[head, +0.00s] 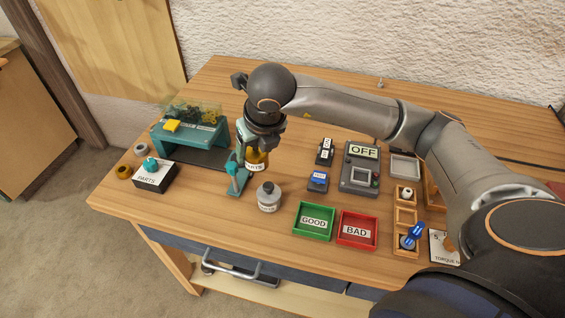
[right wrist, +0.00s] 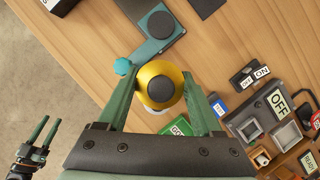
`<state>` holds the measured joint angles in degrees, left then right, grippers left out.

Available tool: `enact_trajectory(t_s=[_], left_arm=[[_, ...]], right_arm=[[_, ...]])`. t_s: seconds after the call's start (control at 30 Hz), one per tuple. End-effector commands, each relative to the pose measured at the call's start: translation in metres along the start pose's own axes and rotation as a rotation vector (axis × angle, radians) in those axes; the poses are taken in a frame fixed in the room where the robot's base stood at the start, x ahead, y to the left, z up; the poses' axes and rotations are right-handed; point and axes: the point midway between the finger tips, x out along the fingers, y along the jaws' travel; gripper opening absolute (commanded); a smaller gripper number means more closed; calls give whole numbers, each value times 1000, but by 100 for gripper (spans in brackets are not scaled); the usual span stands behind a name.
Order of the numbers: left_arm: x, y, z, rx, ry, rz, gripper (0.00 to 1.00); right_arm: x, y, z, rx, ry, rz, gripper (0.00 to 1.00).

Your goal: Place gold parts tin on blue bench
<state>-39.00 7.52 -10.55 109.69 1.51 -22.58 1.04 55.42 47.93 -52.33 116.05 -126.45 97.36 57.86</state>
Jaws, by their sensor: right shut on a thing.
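The gold parts tin (head: 258,160) has a white label and hangs in my right gripper (head: 254,146). In the right wrist view the yellow tin (right wrist: 153,80) with a dark round cap sits between the two green fingers of the gripper (right wrist: 162,98), which is shut on it. The bench (head: 330,255) has a wooden top and a blue-grey drawer front. The tin is over its top, beside a small teal fixture (head: 236,182); the gap beneath is hard to judge. My left gripper (right wrist: 42,135) shows at the left of the right wrist view, its fingers apart and empty.
A grey tin (head: 268,197) stands just in front of the held tin. A teal stand (head: 188,142) and black parts box (head: 155,177) are left. Green GOOD (head: 313,235) and red BAD (head: 357,243) trays are right of centre. A grey OFF box (head: 360,175) stands behind them.

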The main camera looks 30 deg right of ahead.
Motion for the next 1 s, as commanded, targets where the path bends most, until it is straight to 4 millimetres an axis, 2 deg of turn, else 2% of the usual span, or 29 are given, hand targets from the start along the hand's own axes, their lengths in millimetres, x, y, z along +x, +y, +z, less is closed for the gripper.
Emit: enact_trajectory(t_s=[0.07,0.13,0.3,0.53,0.6,0.8,1.0], left_arm=[[5,0,6,0,0,0,50],[14,-1,15,0,1,0,50],[23,-2,25,0,-1,0,50],[26,-2,29,0,-1,0,50],[30,-2,33,0,0,0,50],[37,-1,41,0,-10,4,50],[36,1,35,1,-4,9,50]], right_arm=[[13,-22,-1,7,1,-7,0],[32,-31,-6,4,3,-3,0],[53,-50,-10,1,0,-2,0],[64,-60,-12,0,0,0,0],[71,-66,-14,1,0,-2,0],[96,-64,-25,-1,1,1,0],[95,-63,-24,0,0,0,0]])
